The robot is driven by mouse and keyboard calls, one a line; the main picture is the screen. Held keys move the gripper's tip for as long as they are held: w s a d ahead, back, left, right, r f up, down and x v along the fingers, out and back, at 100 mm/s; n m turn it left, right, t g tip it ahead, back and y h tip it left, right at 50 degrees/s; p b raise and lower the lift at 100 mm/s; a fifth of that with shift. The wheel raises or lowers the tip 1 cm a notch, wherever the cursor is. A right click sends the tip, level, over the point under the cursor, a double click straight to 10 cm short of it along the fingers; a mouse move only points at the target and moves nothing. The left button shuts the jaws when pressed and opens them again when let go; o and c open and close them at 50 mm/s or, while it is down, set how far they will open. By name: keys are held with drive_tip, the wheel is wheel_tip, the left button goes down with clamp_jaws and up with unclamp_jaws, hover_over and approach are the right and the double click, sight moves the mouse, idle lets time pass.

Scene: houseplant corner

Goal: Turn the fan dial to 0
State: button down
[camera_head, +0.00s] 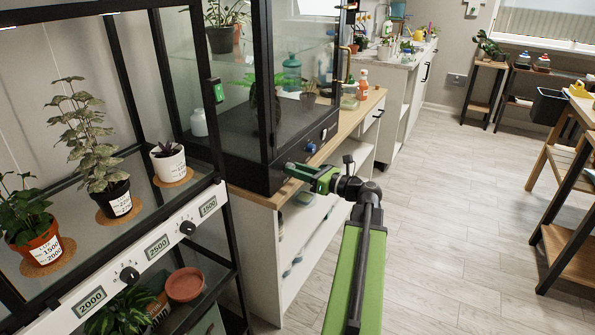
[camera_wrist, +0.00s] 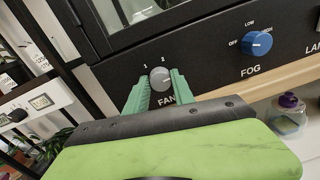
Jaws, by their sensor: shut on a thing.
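The fan dial (camera_wrist: 160,77) is a small grey knob on the black front panel of the glass cabinet, above the letters "FAN". The marks 1 and 2 show above it; a 0 mark is not visible. My gripper (camera_wrist: 159,86) has its green fingers on both sides of the dial, shut on it. In the head view my gripper (camera_head: 301,171) reaches the cabinet's front panel and hides the dial. Which mark the dial points to is too small to tell.
The blue fog dial (camera_wrist: 257,44) sits to the right on the same panel, marked OFF, LOW, HIGH. A bottle with a purple cap (camera_wrist: 287,114) stands below the panel. A plant rack (camera_head: 130,255) stands at left.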

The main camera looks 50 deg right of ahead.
drive_tip(key=m+y, duration=0.1)
drive_tip(key=m, duration=3.4)
drive_tip(key=shift+d+f+m+y, duration=0.1)
drive_tip(key=shift+f+m+y, duration=0.1)
drive_tip(key=shift+m+y, duration=0.2)
drive_tip(key=c, duration=1.1)
unclamp_jaws()
